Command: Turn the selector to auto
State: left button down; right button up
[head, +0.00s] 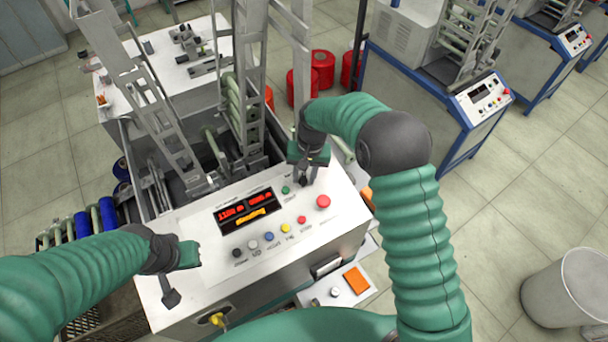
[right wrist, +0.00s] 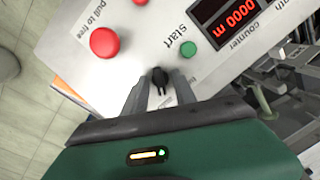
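In the head view the right gripper (head: 304,181) points down at the panel and hides the selector. My left gripper (head: 186,256) is over the panel's left end; its finger opening cannot be made out.
The green start button (head: 285,190) and red stop button (head: 323,202) are close to the right gripper. A lit display (head: 247,211) and a row of coloured buttons are on the panel. Metal frames rise behind it. A grey bin (head: 566,300) stands on the floor at right.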

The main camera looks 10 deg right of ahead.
jog(key=shift+w, duration=0.1)
